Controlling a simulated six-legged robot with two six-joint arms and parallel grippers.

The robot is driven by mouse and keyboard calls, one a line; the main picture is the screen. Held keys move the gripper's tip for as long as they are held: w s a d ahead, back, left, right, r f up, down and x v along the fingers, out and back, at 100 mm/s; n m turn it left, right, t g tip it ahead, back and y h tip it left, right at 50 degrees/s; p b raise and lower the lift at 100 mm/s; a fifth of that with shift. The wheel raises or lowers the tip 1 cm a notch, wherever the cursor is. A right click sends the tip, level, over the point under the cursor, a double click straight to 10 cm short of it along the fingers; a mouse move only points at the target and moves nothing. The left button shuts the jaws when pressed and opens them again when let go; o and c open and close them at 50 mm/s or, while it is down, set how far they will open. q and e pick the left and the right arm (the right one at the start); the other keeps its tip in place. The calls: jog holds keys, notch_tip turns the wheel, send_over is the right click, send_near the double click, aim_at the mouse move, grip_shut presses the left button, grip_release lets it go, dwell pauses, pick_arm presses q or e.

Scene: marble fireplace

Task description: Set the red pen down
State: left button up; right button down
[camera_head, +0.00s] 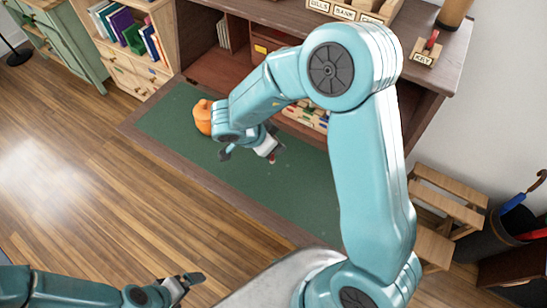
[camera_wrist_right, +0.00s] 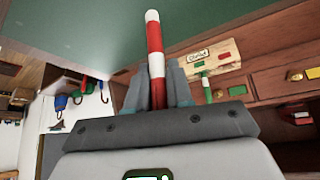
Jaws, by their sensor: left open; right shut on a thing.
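The red pen (camera_wrist_right: 153,35), with red and white bands, stands out between the fingers of my right gripper (camera_wrist_right: 158,82) in the right wrist view. My right gripper is shut on it. In the head view my right gripper (camera_head: 250,153) is over the green desk top (camera_head: 300,189), and a small red and white part of the pen (camera_head: 270,152) shows there. I cannot tell whether the pen touches the desk. My left gripper (camera_head: 188,282) is open and empty, low over the wooden floor, away from the desk.
An orange rounded object (camera_head: 203,116) sits on the desk close to my right gripper. A wooden holder (camera_wrist_right: 207,64) with red and green pieces stands at the desk's back. Brass-knobbed drawers (camera_wrist_right: 276,84) are beside it. The desk's front part is clear. A wooden step stool (camera_head: 447,200) stands at right.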

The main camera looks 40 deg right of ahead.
notch_tip(320, 180, down, 2)
jog(key=shift+w+a, duration=0.1)
jog(key=shift+w, duration=0.05)
jog(key=f, duration=0.3)
jog(key=shift+s+f+b, duration=0.2)
jog(key=shift+f+b, duration=0.05)
jog(key=shift+b, duration=0.15)
jog(key=shift+f, duration=0.35)
jog(key=shift+w, duration=0.25)
jog(key=shift+s+f, duration=0.1)
jog(key=shift+s, duration=0.1)
jog(key=c, duration=1.2)
grip_release()
jog(key=shift+c, duration=0.2)
jog(key=shift+o, duration=1.1)
jog(key=shift+w+f, duration=0.1)
jog(key=shift+w, duration=0.05)
